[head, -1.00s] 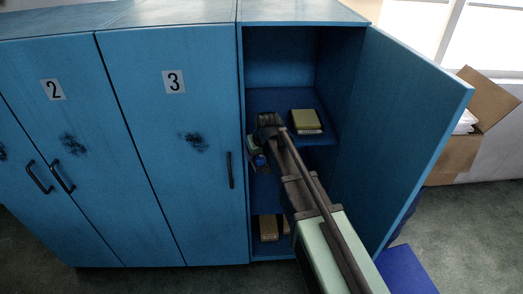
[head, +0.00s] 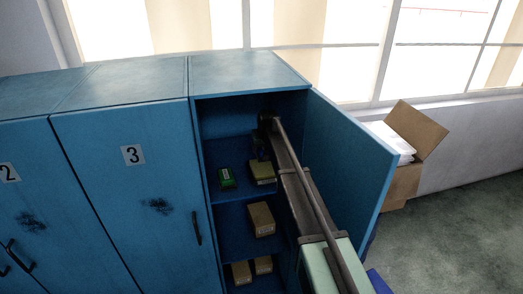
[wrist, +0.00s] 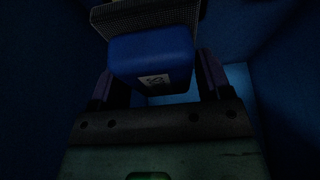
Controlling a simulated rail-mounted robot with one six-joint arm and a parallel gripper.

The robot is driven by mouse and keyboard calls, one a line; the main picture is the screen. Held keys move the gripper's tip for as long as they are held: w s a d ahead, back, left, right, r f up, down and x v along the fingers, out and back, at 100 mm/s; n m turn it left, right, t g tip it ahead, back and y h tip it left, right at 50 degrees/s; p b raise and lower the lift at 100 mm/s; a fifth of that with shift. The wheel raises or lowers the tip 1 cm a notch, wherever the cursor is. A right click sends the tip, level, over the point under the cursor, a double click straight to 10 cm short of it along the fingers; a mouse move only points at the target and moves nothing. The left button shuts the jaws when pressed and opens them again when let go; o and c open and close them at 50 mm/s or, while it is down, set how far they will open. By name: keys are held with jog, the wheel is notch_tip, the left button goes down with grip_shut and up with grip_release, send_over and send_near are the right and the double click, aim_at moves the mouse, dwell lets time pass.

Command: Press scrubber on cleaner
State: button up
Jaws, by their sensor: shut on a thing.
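My gripper (wrist: 156,78) is shut on a blue block with a small white label (wrist: 150,52), which looks like the scrubber. Its dark fingers stand on either side of the block in the wrist view. In the head view my gripper (head: 262,145) is deep in the open locker at the upper shelf, dark and partly hidden. I cannot clearly identify the cleaner.
A green item (head: 227,178) and a yellowish box (head: 262,172) lie on the upper shelf. More boxes (head: 261,219) are on lower shelves. The open locker door (head: 350,165) stands close right of my arm. Locker 3 (head: 130,200) is shut. A carton (head: 408,165) stands further right.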

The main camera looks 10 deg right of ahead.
aim_at(264, 167)
jog(key=shift+f+b, duration=2.5)
jog(key=shift+f, duration=0.3)
jog(key=shift+s+f+b, duration=0.1)
jog(key=shift+f+b, duration=0.4)
jog(key=shift+b, duration=0.05)
notch_tip(264, 167, up, 7)
jog(key=p, duration=0.7)
jog(key=shift+r, duration=0.1)
jog(key=shift+f, duration=0.2)
